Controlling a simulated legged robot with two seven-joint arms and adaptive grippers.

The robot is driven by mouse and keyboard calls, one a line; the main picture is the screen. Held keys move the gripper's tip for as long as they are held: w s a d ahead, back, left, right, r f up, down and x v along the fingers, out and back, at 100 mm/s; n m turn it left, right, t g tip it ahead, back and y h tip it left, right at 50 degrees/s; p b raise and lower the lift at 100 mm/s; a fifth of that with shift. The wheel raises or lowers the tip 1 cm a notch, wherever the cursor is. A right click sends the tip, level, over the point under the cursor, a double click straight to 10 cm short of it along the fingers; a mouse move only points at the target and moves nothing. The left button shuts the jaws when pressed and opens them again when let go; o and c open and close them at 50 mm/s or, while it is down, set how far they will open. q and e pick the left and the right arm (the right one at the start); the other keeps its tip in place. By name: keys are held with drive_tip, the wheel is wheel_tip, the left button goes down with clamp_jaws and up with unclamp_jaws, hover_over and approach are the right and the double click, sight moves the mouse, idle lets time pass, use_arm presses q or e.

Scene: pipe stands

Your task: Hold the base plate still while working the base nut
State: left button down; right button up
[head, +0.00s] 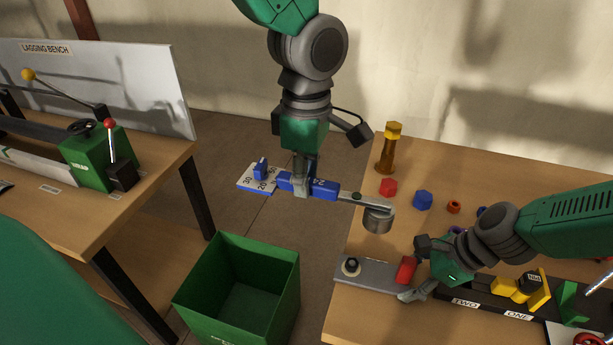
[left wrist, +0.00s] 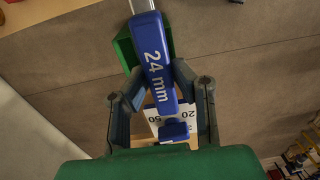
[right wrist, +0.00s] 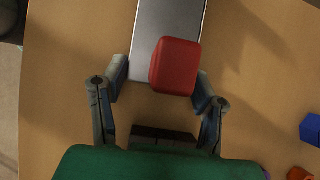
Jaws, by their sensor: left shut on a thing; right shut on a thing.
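My left gripper (head: 302,188) is shut on the blue handle of a 24 mm wrench (head: 325,189); the handle also shows between its fingers in the left wrist view (left wrist: 155,60). The wrench's grey arm reaches right to a round metal socket (head: 377,221) over the table's left edge. The grey base plate (head: 375,279) lies at the table's front left, with the dark base nut (head: 351,265) near its left end. The socket appears apart from the nut. My right gripper (head: 419,277) is shut at the plate's right part, its fingers astride the plate and its red block (right wrist: 175,66).
Behind are a brown post (head: 387,152), a red nut (head: 388,187) and a blue nut (head: 422,200). A black rack (head: 490,306) marked ONE and TWO is at right. A green bin (head: 238,290) stands on the floor; the lagging bench (head: 120,190) is at left.

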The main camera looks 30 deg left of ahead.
idle(0.3)
use_arm(q)
drive_tip(key=w+a+f+m, duration=0.3)
drive_tip(key=f, duration=0.4)
drive_tip(key=shift+a+f, duration=0.2)
drive_tip(key=shift+f, duration=0.05)
drive_tip(key=shift+w, duration=0.1)
drive_tip(key=shift+f, duration=2.5)
